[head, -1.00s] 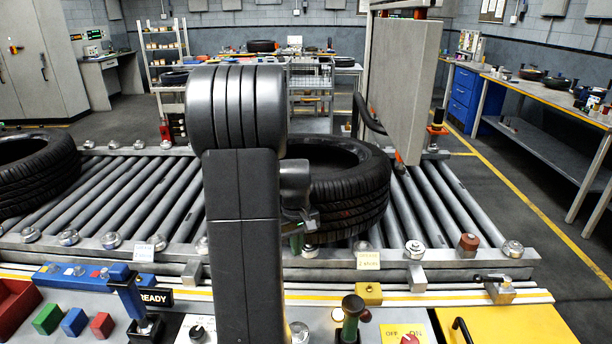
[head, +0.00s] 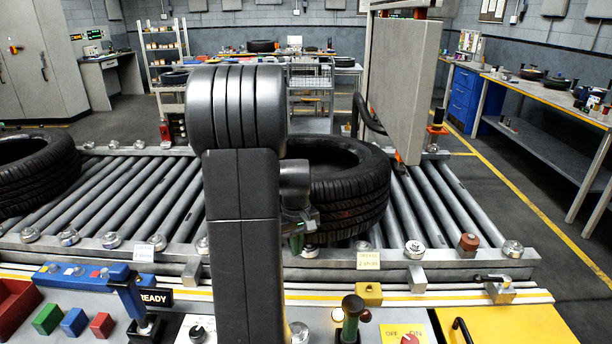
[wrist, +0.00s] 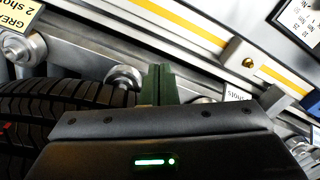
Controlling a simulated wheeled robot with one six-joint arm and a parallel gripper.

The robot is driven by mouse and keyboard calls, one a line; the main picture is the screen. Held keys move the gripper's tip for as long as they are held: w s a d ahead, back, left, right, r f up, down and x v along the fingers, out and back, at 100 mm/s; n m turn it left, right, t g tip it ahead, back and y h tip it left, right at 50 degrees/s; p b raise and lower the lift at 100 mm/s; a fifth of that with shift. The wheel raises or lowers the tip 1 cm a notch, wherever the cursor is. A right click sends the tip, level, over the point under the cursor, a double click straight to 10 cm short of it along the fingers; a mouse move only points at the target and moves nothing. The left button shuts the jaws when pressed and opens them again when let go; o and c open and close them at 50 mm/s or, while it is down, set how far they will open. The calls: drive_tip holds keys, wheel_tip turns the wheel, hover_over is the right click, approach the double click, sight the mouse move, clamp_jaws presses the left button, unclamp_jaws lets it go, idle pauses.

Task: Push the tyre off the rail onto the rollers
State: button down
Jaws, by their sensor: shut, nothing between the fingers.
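The black tyre (head: 350,205) is in the middle of the head view, at the near rail (head: 330,264) of the roller conveyor, partly hidden by my arm. Whether its near edge rests on the rail or on the rollers (head: 445,210) cannot be told. My gripper (head: 297,240) is low at the tyre's near left side, partly hidden behind my arm. In the wrist view its green fingers (wrist: 159,84) are shut and empty. The tyre's tread (wrist: 60,100) is close on the left there; contact is not clear.
A second tyre (head: 35,170) lies on the rollers at far left. A grey hanging panel (head: 405,85) stands behind and right of the middle tyre. Bolt heads line the near rail. Rollers between the tyres are clear.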

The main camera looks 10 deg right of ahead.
idle(0.4)
drive_tip(key=shift+w+d+r+p, duration=0.1)
drive_tip(key=shift+w+d+p, duration=0.1)
drive_tip(key=shift+w, duration=0.4)
drive_tip(key=shift+w+d+r+p, duration=0.1)
drive_tip(key=shift+w+d+p, duration=0.05)
drive_tip(key=shift+w, duration=0.6)
drive_tip(key=shift+w+d+f+p, duration=0.1)
drive_tip(key=shift+w+d+p, duration=0.15)
drive_tip(key=shift+w, duration=0.35)
drive_tip(key=shift+w+d+f+p, duration=0.1)
drive_tip(key=shift+w+d+p, duration=0.1)
drive_tip(key=shift+w, duration=0.4)
drive_tip(key=shift+w+d+p, duration=0.25)
drive_tip(key=shift+w+p, duration=0.2)
drive_tip(key=shift+w, duration=0.55)
